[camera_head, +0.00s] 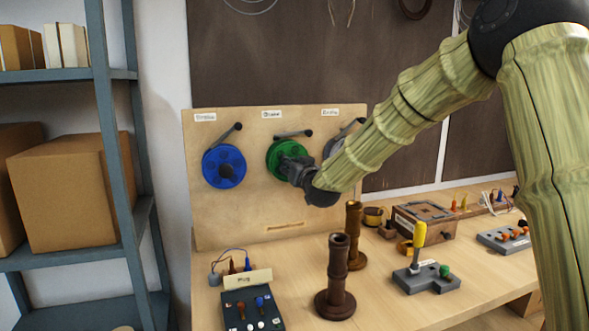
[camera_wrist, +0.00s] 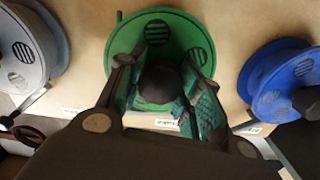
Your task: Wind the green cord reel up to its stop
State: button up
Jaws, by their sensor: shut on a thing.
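The green cord reel (camera_head: 273,160) is mounted on an upright wooden board, between a blue reel and a grey reel. In the wrist view the green reel (camera_wrist: 192,32) fills the upper middle, with its round dark hub knob (camera_wrist: 160,82) between my fingers. My gripper (camera_head: 289,165) faces the reel straight on, shut on the knob. In the wrist view, a finger of my gripper (camera_wrist: 162,88) lies on each side of the knob. A dark bar with a round end (camera_head: 308,133) sits just above the green reel. The lower right of the reel is hidden by my gripper.
The blue reel (camera_head: 224,167) is left of the green one; the grey reel (camera_head: 331,148) is mostly behind my arm. Two dark turned posts (camera_head: 336,275) stand on the bench below. A yellow-handled tool (camera_head: 419,235) stands upright in a grey block. A shelf with boxes (camera_head: 70,185) is at left.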

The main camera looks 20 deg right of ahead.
jog(key=m+b, duration=0.1)
jog(key=m, duration=0.2)
jog(key=m+b, duration=0.1)
jog(key=m, duration=0.2)
jog(key=shift+w+d+r+m, duration=0.1)
jog(key=shift+d+r+m, duration=0.1)
jog(key=shift+m, duration=0.1)
jog(key=shift+m+b, duration=1.2)
jog(key=shift+m, duration=1.1)
jog(key=o, duration=0.9)
jog(key=shift+a, duration=0.1)
jog(key=shift+o, duration=0.8)
jog(key=shift+f, duration=0.15)
jog(key=s, duration=1.2)
jog(key=shift+d, duration=0.25)
